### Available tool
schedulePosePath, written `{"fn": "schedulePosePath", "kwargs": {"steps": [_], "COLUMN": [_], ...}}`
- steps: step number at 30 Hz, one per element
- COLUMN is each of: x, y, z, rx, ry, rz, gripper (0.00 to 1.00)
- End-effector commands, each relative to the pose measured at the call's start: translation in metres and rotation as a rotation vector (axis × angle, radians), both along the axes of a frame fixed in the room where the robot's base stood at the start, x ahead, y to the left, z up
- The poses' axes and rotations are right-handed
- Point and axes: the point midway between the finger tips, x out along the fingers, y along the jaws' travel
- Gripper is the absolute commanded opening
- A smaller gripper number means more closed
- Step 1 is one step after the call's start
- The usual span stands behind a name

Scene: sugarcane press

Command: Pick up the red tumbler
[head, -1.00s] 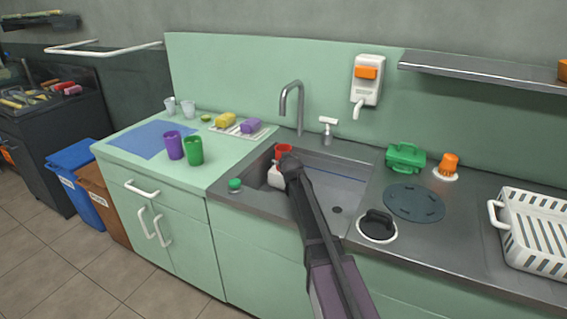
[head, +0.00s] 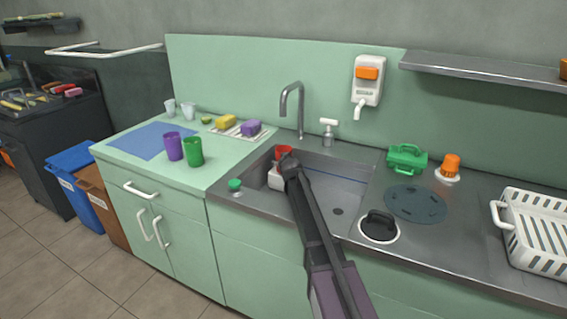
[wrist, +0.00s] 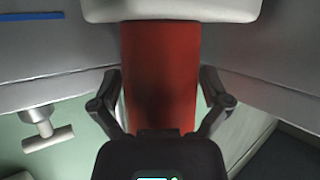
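The red tumbler (head: 284,151) is at the left end of the sink in the head view, mostly hidden behind my gripper (head: 288,163). In the wrist view the tumbler (wrist: 160,65) fills the middle, between the two fingers of my gripper (wrist: 160,80). One finger lies along each side of it, very close to its walls. I cannot tell whether both fingers press on it. A white object (head: 274,178) sits beside and below the tumbler in the sink, and a white rounded edge crosses the top of the wrist view.
The sink (head: 345,172) has a tap (head: 292,92) behind it and a soap pump (head: 328,132) on its back rim. Purple (head: 173,146) and green (head: 194,151) tumblers stand on the left counter. A green container (head: 407,159) and a white rack (head: 540,235) are on the right.

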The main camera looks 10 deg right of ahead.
Motion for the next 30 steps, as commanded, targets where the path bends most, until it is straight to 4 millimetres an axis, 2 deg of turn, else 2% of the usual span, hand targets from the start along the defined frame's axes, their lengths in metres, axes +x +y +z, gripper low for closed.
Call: {"fn": "schedulePosePath", "kwargs": {"steps": [1,5,6,30], "x": [0.0,0.0,0.0,0.0], "y": [-0.0002,-0.0004,-0.0004,-0.0011], "z": [0.0,-0.0001,-0.0001,0.0077], "rx": [0.0,0.0,0.0,0.0], "ry": [0.0,0.0,0.0,0.0], "rz": [0.0,0.0,0.0,-0.001], "gripper": [0.7,0.32,0.28,0.28]}}
